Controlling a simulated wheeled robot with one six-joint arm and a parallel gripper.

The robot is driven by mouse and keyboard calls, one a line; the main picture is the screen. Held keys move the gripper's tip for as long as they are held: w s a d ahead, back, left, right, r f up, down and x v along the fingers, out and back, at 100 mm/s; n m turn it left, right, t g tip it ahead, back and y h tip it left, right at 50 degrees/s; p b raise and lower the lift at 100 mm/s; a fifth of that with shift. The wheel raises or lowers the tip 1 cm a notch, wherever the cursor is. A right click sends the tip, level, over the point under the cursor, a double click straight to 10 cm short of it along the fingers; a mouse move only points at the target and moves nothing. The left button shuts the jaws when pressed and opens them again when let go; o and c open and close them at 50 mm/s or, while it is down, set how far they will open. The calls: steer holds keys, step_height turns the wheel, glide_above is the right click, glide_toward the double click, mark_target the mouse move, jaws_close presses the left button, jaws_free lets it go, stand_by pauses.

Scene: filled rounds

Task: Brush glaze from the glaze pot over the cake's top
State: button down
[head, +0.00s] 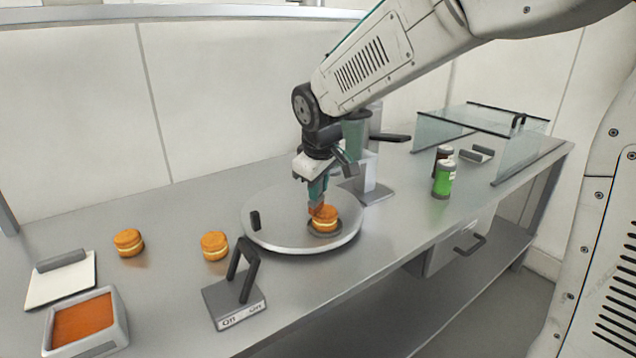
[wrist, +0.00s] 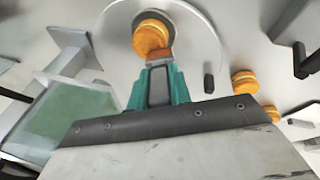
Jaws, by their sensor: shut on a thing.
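A round orange cake with a pale filling band (head: 325,220) sits on a small dark disc on the round metal turntable (head: 275,238). My gripper (head: 317,188), with teal fingers, points down over the turntable. It is shut on a brush, whose grey handle (wrist: 159,88) shows between the fingers in the wrist view. The brush's reddish-brown tip (wrist: 159,56) is at the cake's edge (wrist: 150,36); I cannot tell whether it touches. The glaze pot, a square grey-walled tray (head: 122,318) of orange-brown glaze, stands at the front left.
Two similar cakes (head: 128,242) (head: 214,245) stand on the counter left of the turntable. Green and dark red cans (head: 443,180) and a glass case (head: 520,150) are at right.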

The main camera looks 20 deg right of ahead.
steer(key=shift+w+d, duration=0.6)
steer(key=shift+d, duration=1.75)
steer(key=shift+s+a, duration=0.25)
steer(key=shift+a, duration=0.55)
steer(key=shift+s+a, duration=0.25)
steer(key=shift+a, duration=0.5)
steer(key=shift+s+a, duration=0.25)
steer(key=shift+a, duration=0.55)
steer(key=shift+w+d, duration=0.8)
steer(key=shift+d, duration=1.55)
steer(key=shift+s+a, duration=0.7)
steer(key=shift+a, duration=0.3)
steer(key=shift+s+a, duration=0.65)
steer(key=shift+a, duration=0.3)
steer(key=shift+r, duration=2.95)
